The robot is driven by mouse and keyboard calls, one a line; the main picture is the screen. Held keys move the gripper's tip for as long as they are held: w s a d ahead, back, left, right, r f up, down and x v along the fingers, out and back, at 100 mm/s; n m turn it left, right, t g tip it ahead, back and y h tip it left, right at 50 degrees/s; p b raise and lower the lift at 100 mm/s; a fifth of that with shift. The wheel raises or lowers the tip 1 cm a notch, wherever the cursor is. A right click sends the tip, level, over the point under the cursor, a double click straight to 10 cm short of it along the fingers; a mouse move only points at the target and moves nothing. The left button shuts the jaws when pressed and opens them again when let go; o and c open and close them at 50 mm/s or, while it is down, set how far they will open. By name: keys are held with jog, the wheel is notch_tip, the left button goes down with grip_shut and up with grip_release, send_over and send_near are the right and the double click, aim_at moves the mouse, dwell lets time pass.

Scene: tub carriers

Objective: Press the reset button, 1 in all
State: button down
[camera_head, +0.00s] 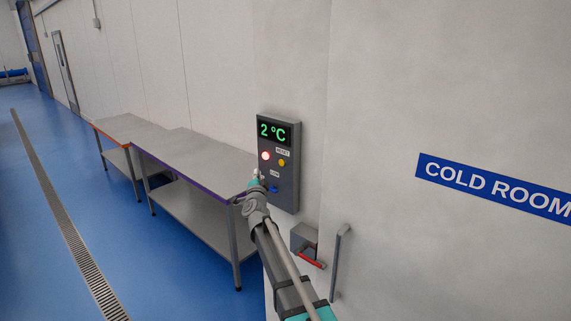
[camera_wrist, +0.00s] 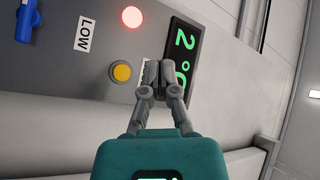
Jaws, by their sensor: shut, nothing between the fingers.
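The grey control panel (camera_head: 286,195) is on the wall, with a green "2 °C" display (camera_head: 272,131). A yellow round button (camera_head: 282,162) sits just under the RESET label (camera_head: 283,152). In the wrist view the yellow button (camera_wrist: 122,72) is just left of my fingertips, and the RESET label is mostly hidden behind them. My gripper (camera_wrist: 152,74) is shut and empty, in front of the panel; contact with it cannot be told. In the head view my gripper (camera_head: 257,177) shows at the panel's left.
A lit red lamp (camera_head: 265,156) is beside the yellow button. A blue switch (camera_head: 273,189) sits below, by the LOW label (camera_head: 275,173). A grey box with a red handle (camera_head: 311,259) and a door handle (camera_head: 340,262) are lower right. Steel tables (camera_head: 195,152) stand left.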

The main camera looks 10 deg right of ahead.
aim_at(279, 161)
jog(key=shift+w+d, duration=0.1)
jog(key=shift+d, duration=0.4)
jog(key=shift+w+d, duration=0.85)
jog(key=shift+d, duration=0.3)
jog(key=shift+w+d, duration=0.85)
jog(key=shift+d, duration=0.25)
jog(key=shift+w+d, duration=0.85)
jog(key=shift+d, duration=0.3)
jog(key=shift+w+d, duration=0.5)
jog(key=shift+d, duration=0.2)
jog(key=shift+s+a, duration=0.1)
jog(key=shift+s, duration=0.05)
dwell(0.6)
jog(key=shift+s+a, duration=0.4)
jog(key=shift+a, duration=0.2)
jog(key=shift+s+a, duration=0.75)
jog(key=shift+a, duration=0.25)
jog(key=shift+s+a, duration=0.75)
jog(key=shift+a, duration=0.25)
jog(key=shift+f, duration=0.1)
